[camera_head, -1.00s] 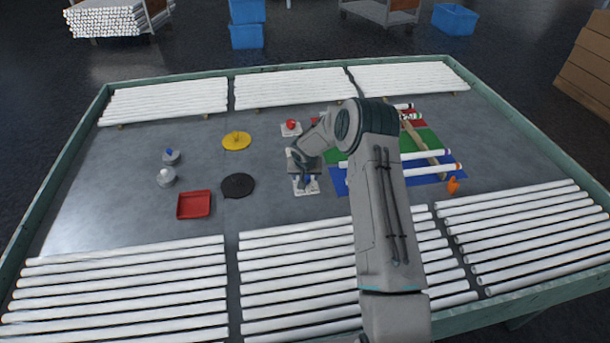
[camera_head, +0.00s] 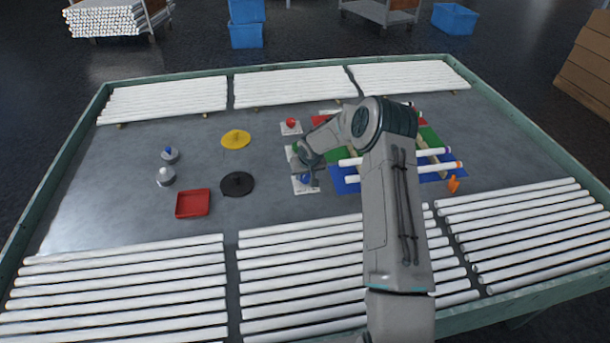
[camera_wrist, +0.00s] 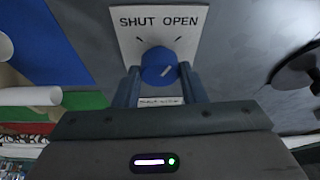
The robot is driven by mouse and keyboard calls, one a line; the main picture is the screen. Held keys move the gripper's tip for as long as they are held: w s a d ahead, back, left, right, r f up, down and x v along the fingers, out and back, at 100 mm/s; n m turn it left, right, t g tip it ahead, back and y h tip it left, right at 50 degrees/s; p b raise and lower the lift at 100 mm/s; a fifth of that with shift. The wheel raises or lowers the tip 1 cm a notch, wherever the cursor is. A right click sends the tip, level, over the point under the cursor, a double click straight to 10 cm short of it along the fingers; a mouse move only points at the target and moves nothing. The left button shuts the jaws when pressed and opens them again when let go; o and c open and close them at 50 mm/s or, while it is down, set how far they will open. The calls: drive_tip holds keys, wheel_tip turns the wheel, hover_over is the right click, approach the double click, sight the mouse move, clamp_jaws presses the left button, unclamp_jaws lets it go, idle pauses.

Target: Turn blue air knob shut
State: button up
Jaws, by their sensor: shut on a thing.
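The blue air knob (camera_wrist: 158,67) sits on a white plate (camera_wrist: 125,45) printed SHUT on the left and OPEN on the right in the wrist view. My gripper (camera_wrist: 160,80) is shut on the knob, one finger at each side. In the head view the knob (camera_head: 306,178) shows as a small blue spot under my gripper (camera_head: 305,174), and the white plate (camera_head: 305,188) is partly covered by it.
A red knob (camera_head: 291,123) on its own plate lies farther back. A black disc (camera_head: 237,184), a yellow disc (camera_head: 236,139) and a red tray (camera_head: 193,203) lie to the left. White tubes (camera_head: 405,178) lie on coloured mats to the right, behind my arm.

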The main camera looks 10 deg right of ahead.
drive_tip(key=n, duration=0.1)
drive_tip(key=n+y+b, duration=0.1)
drive_tip(key=n, duration=0.1)
drive_tip(key=shift+d+f+n, duration=0.1)
drive_tip(key=shift+d+n, duration=0.1)
drive_tip(key=shift+n, duration=0.1)
drive_tip(key=n+g+y+b, duration=0.1)
drive_tip(key=n+b, duration=0.1)
drive_tip(key=n, duration=0.1)
drive_tip(key=shift+w+n+y, duration=0.15)
drive_tip(key=shift+n+y, duration=0.15)
drive_tip(key=n+g+y+b, duration=0.1)
drive_tip(key=n+b, duration=0.1)
drive_tip(key=n, duration=0.1)
drive_tip(key=shift+w+d+f+n+b, duration=0.1)
drive_tip(key=shift+n+b, duration=0.3)
drive_tip(key=shift+w+n+g+b, duration=0.1)
drive_tip(key=shift+n+g+b, duration=0.9)
drive_tip(key=shift+n, duration=0.8)
drive_tip(key=shift+r, duration=0.25)
drive_tip(key=o, duration=1)
drive_tip(key=v, duration=0.4)
drive_tip(key=b+v, duration=0.1)
drive_tip(key=v, duration=0.8)
drive_tip(key=shift+d+r+b, duration=0.25)
drive_tip(key=shift+d+b, duration=0.1)
drive_tip(key=shift+d, duration=0.1)
